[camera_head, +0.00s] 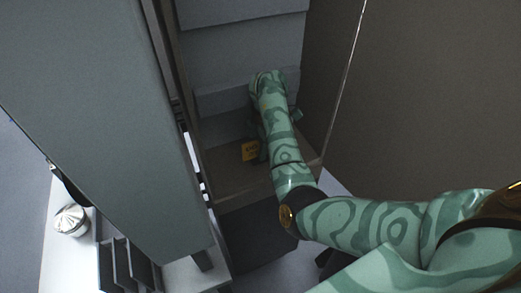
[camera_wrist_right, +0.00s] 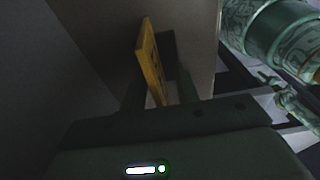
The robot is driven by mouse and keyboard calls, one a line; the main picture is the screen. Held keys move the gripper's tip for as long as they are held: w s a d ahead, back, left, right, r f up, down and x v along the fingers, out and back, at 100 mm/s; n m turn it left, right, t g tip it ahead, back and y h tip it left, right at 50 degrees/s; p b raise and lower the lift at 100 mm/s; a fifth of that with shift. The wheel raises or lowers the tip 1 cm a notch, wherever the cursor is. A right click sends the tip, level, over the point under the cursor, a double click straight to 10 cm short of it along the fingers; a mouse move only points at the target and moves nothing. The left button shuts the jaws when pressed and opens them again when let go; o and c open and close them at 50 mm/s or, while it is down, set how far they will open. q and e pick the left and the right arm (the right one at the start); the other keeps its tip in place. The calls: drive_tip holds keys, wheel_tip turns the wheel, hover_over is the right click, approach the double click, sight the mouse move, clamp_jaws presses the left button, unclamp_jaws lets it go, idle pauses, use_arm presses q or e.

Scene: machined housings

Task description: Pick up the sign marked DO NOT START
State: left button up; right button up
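The sign is a thin orange-yellow plate (camera_head: 250,151) with dark marks too small to read, low inside a narrow grey compartment. My right gripper (camera_head: 263,150) is just right of it, mostly hidden by my patterned right arm. In the right wrist view the sign (camera_wrist_right: 151,62) stands upright, nearly edge-on, between the two dark fingers of my right gripper (camera_wrist_right: 160,88). The fingers are apart, with a gap between the sign and the right finger. Contact on the left finger is unclear. My left gripper is not in view.
A brown ledge (camera_head: 235,183) lies below the sign. A large grey panel (camera_head: 100,110) bounds the compartment on the left, and a dark brown wall (camera_head: 430,90) on the right. A round metal part (camera_head: 70,220) sits on a white surface at lower left.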

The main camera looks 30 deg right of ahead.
clamp_jaws()
